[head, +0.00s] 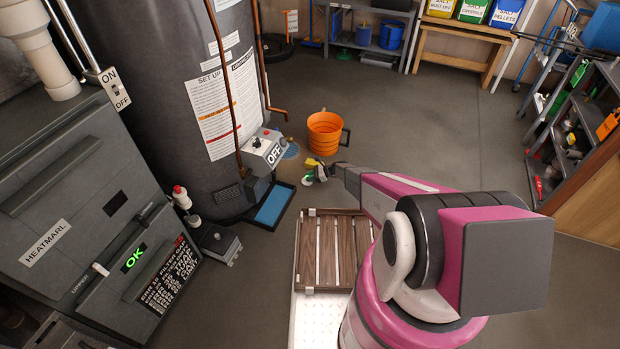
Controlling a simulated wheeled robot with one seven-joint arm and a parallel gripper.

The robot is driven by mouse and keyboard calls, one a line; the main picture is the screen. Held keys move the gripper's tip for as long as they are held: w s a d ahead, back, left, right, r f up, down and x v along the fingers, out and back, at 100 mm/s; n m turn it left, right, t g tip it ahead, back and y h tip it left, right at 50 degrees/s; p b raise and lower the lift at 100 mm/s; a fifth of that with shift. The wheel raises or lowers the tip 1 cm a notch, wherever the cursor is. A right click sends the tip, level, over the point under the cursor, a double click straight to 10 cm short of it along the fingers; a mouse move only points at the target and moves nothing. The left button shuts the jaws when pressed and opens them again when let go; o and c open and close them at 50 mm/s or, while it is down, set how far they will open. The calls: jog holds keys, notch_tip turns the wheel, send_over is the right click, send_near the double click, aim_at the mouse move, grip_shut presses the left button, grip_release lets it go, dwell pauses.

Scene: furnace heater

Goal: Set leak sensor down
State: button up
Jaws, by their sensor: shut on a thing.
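My arm reaches forward from the lower right, and my gripper (314,170) is low over the floor in front of the water heater. The gripper is shut on a small white and green piece (307,181), which looks like the leak sensor. It shows just below and left of the yellow-marked fingers. It is too small to tell whether it touches the floor. The fingers partly hide it.
The tall grey water heater (200,120) stands left, with a blue-bottomed tray (273,206) at its foot. An orange bucket (325,133) stands just behind my gripper. A round blue floor piece (290,151) lies nearby. Open floor (430,140) extends right.

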jog(key=shift+f, duration=0.2)
jog(key=o, duration=1)
jog(key=shift+c, duration=0.2)
